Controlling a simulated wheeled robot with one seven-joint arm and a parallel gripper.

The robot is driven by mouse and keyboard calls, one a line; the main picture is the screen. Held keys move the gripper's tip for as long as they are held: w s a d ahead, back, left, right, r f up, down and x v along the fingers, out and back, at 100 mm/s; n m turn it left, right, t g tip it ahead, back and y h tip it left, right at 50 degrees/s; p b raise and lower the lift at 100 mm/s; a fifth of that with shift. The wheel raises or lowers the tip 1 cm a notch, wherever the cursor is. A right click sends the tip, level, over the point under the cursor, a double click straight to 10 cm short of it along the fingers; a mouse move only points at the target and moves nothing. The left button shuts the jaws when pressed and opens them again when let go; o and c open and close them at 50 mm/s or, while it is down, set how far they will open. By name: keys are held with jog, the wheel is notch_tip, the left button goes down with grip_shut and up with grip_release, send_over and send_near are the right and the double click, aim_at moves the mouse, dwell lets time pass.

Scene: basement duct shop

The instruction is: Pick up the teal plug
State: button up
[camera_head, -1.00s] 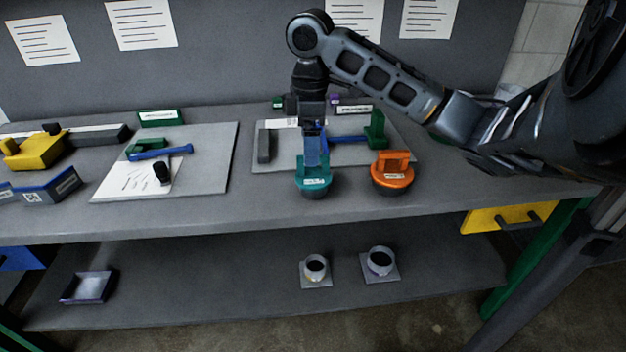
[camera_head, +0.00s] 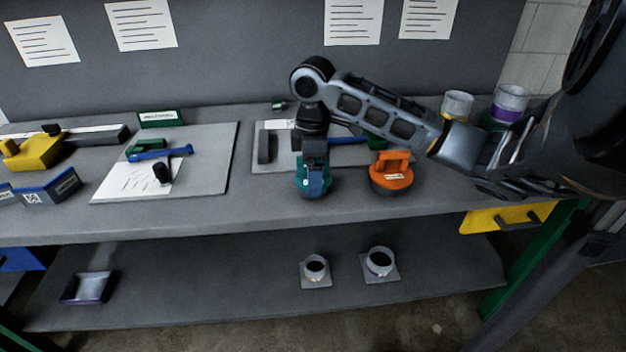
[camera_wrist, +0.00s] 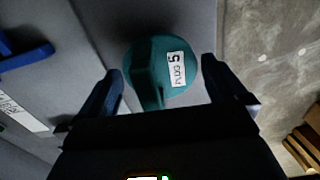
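The teal plug (camera_head: 304,181) stands on the bench top near its front edge, mostly covered by my gripper in the head view. In the wrist view the teal plug (camera_wrist: 162,70) shows as a round teal top with a raised handle bar and a white label reading "PLUG 5". My gripper (camera_head: 315,183) points down over it. In the wrist view my gripper (camera_wrist: 160,85) is open, with one blue finger on each side of the plug and a gap on both sides.
An orange plug (camera_head: 391,172) stands just right of the teal one. A grey board (camera_head: 262,165) with blue and green tools lies behind. Two cups (camera_head: 455,106) (camera_head: 510,101) stand at the back right. Two fittings (camera_head: 316,268) (camera_head: 380,262) sit on the lower shelf. The bench front is mostly clear.

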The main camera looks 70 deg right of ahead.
jog(key=c, duration=0.9)
jog(key=shift+o, duration=0.2)
